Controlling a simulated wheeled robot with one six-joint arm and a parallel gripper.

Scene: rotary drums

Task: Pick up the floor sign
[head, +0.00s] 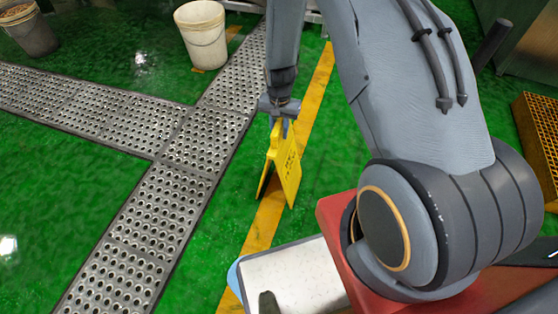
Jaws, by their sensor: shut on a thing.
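The yellow floor sign (287,168) is an A-frame with dark marks on its face. It stands upright and spread in the middle of the head view, over the yellow floor line. My gripper (284,125) is above it, shut on its top edge. The fingers hide part of the top of the sign. I cannot tell whether the feet of the sign touch the floor.
A perforated metal drain cover (160,200) runs across the green floor (80,185) to the left. Two buckets, one white (203,40) and one grey (28,32), stand at the back. A yellow grating (540,135) is at the right edge. Open floor lies left of the sign.

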